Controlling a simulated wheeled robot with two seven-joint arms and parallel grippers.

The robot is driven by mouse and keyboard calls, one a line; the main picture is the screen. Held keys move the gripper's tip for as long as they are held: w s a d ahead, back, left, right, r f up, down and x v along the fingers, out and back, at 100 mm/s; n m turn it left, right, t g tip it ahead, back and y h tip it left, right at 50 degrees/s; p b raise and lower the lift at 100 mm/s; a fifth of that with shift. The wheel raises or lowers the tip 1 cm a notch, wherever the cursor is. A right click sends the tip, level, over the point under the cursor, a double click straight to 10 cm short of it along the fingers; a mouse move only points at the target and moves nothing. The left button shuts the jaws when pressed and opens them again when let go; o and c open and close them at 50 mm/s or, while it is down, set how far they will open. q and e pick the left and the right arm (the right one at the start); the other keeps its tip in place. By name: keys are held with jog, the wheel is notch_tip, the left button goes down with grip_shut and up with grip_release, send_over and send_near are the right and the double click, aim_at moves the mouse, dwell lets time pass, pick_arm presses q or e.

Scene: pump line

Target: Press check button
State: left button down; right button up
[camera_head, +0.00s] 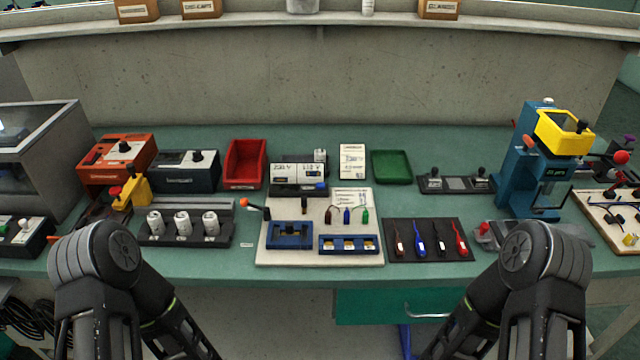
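No label reading "check" is legible, so I cannot tell which control is the check button. A white and black tester box (298,178) with two display panels stands at the middle of the bench, and a blue button (321,187) shows at its front right corner. An orange box (118,160) and a dark box with a knob (186,171) stand to the left of it. Both my grippers are out of view; only my arm links show at the bottom left and bottom right.
A white board (262,250) with blue fixtures lies at the front middle. A black mat (427,256) with several coloured leads is right of it. A red bin (244,163), a green tray (392,167) and a blue press (530,165) stand behind. Green bench (350,135) surface is clear along the back.

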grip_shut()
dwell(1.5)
